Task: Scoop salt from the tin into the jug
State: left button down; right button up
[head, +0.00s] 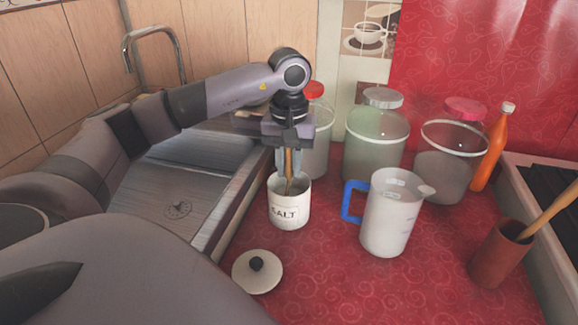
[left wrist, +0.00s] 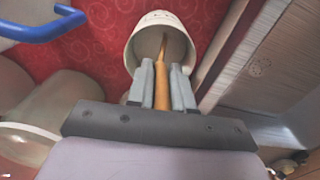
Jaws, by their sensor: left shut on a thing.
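The white salt tin (head: 289,211) stands open on the red oilcloth counter, its label facing the head camera. Its lid (head: 257,271) with a black knob lies on the cloth in front of it. My left gripper (head: 289,165) is directly above the tin, pointing down, shut on the handle of a wooden scoop (head: 289,181). In the left wrist view the wooden handle (left wrist: 163,85) runs between the fingers into the tin (left wrist: 146,37). The jug (head: 389,215), translucent with a blue handle, stands right of the tin. My right gripper is not in view.
Glass jars (head: 375,140) with lids stand behind the tin and jug, with an orange bottle (head: 492,148) at the right. A brown pot (head: 497,255) holding a wooden utensil is at the front right. A metal sink (head: 190,185) lies left. The front middle cloth is clear.

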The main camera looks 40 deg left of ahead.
pick_arm(q)
notch_tip(320, 180, up, 4)
jog(key=p, duration=0.3)
notch_tip(320, 180, up, 2)
jog(key=shift+r+p, duration=0.15)
jog(key=shift+p, duration=0.9)
notch_tip(320, 180, up, 4)
jog(key=p, duration=0.3)
jog(key=shift+r, duration=0.2)
